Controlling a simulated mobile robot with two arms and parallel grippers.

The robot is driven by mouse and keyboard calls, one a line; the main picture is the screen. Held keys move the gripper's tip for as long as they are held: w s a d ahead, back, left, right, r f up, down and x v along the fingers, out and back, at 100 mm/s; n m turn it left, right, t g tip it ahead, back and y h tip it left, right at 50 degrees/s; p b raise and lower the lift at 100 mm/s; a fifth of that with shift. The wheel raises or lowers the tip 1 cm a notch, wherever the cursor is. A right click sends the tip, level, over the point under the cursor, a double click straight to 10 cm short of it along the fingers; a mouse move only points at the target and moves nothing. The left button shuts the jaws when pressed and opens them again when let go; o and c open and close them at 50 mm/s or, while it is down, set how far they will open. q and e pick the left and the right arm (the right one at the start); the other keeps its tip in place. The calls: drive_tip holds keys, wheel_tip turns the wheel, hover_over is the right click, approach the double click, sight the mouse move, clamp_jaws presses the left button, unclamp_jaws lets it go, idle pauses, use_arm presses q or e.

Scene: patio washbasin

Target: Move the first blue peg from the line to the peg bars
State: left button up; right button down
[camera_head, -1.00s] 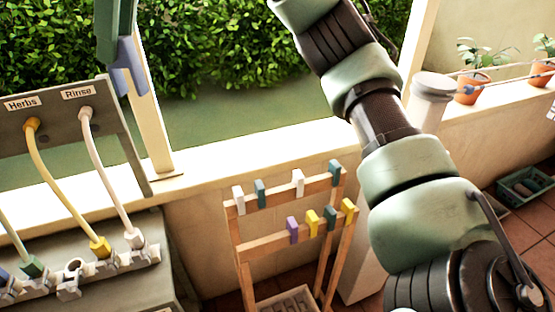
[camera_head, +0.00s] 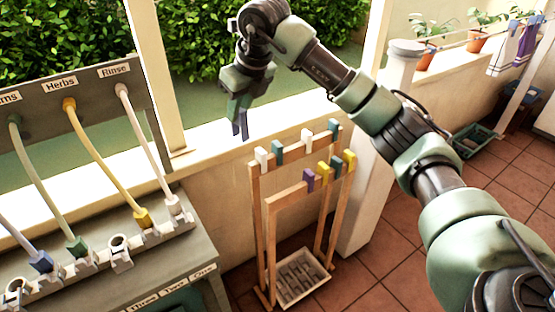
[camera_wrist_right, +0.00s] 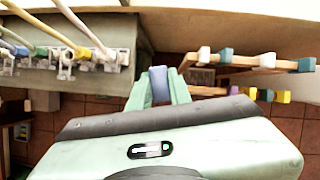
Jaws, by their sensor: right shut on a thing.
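My right gripper (camera_head: 240,112) is shut on a blue peg (camera_head: 240,125), which points down from its fingers, in the air left of and above the peg rack. In the right wrist view the blue peg (camera_wrist_right: 160,85) sits between the fingers of the gripper (camera_wrist_right: 159,92). The wooden rack has a back peg bar (camera_head: 292,150) with white and teal pegs and a lower front peg bar (camera_head: 285,197) with purple, yellow and teal pegs. The line (camera_head: 462,34) runs at the upper right with cloths (camera_head: 505,50) on it. My left gripper is not in view.
A grey hose bench (camera_head: 200,240) with hoses and clips stands at left. A cream post (camera_head: 158,80) and low wall (camera_head: 225,180) lie behind the gripper. A tray (camera_head: 300,280) sits under the rack. Potted plants (camera_head: 425,60) stand at the upper right.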

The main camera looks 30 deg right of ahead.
drive_tip(key=shift+s+d+f+m+h+b, duration=0.15)
drive_tip(key=shift+d+f+m+b, duration=0.45)
drive_tip(key=shift+d+f, duration=2.4)
drive_tip(key=shift+d+f+m+h+b, duration=0.3)
drive_tip(key=shift+f+b, duration=0.55)
drive_tip(key=shift+f, duration=4.7)
drive_tip(key=shift+s+d+f+m+h+b, duration=0.1)
drive_tip(key=shift+d+f+m+b, duration=0.5)
drive_tip(key=shift+d+f, duration=2.5)
drive_tip(key=shift+w+a+f+b, duration=0.1)
drive_tip(key=shift+a+f+b, duration=0.4)
drive_tip(key=shift+f, duration=0.65)
drive_tip(key=shift+s+a+f+b, duration=0.1)
drive_tip(key=shift+a+f+b, duration=0.2)
drive_tip(key=shift+f+b, duration=0.6)
drive_tip(key=shift+w+a+f+b, duration=0.1)
drive_tip(key=shift+a+f+b, duration=0.25)
drive_tip(key=shift+f, duration=1.05)
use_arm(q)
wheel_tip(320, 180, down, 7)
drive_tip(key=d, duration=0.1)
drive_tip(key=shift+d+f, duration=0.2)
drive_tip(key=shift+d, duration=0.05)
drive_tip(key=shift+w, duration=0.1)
use_arm(e)
drive_tip(key=c, duration=1.2)
unclamp_jaws()
drive_tip(key=shift+c, duration=0.2)
